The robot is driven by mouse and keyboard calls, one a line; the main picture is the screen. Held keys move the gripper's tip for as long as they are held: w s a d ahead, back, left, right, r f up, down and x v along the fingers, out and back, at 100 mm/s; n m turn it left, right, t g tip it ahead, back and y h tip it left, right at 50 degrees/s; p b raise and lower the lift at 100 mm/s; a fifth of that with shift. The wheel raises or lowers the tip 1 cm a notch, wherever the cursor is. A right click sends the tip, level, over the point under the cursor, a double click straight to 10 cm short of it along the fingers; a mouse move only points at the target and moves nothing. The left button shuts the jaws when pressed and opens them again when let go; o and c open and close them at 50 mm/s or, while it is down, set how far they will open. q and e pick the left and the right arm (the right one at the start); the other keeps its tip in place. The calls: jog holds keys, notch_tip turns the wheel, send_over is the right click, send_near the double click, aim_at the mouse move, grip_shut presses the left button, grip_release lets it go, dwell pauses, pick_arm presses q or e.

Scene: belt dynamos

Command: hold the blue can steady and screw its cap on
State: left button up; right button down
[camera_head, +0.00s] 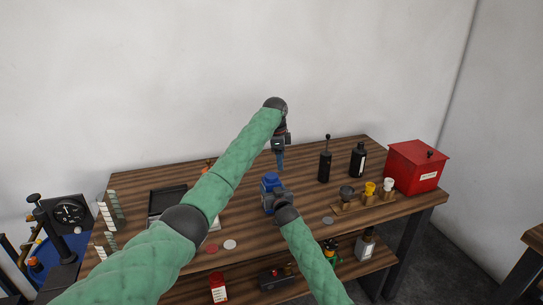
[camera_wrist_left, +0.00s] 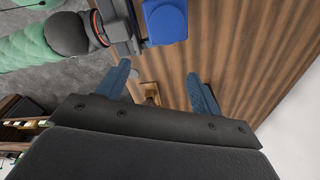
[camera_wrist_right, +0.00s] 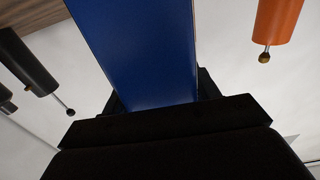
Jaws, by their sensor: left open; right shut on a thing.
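The blue can (camera_head: 269,182) stands upright near the middle of the wooden table. My right gripper (camera_head: 273,200) is shut on its side, and the can's blue wall (camera_wrist_right: 145,50) fills the space between the fingers in the right wrist view. My left gripper (camera_head: 281,163) is open and empty, above the table, a little behind and above the can. In the left wrist view its two blue fingers (camera_wrist_left: 160,88) are spread, and the can's blue top (camera_wrist_left: 165,20) lies outside them. I cannot tell whether a cap sits on the can.
Red (camera_head: 212,249), white (camera_head: 230,244) and grey (camera_head: 328,220) discs lie flat on the table. A wooden stand (camera_head: 345,208) holds dark, yellow and white pieces. A black tray (camera_head: 168,199) lies left.

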aim_at(271, 176)
pick_arm(q)
jog(key=n, duration=0.1)
jog(key=a+n, duration=0.1)
jog(key=n, duration=0.1)
jog(key=r+n, duration=0.1)
jog(key=shift+w+a+n, duration=0.15)
jog(key=shift+w+n, duration=0.05)
jog(key=shift+n, duration=0.1)
jog(key=n, duration=0.2)
jog(key=a+n, duration=0.1)
jog(key=n, duration=0.1)
jog(key=shift+w+a+r+y, duration=0.1)
jog(key=shift+y, duration=0.3)
jog(key=n, duration=0.4)
jog(key=shift+a+n, duration=0.3)
jog(key=shift+a, duration=0.05)
jog(key=n, duration=0.4)
jog(key=shift+a+n+y, duration=0.1)
jog(key=shift+n+y, duration=0.2)
jog(key=shift+n, duration=0.1)
jog(key=shift+f, duration=4.05)
jog(key=shift+c, duration=0.5)
jog(key=c, duration=0.9)
jog(key=o, duration=1.1)
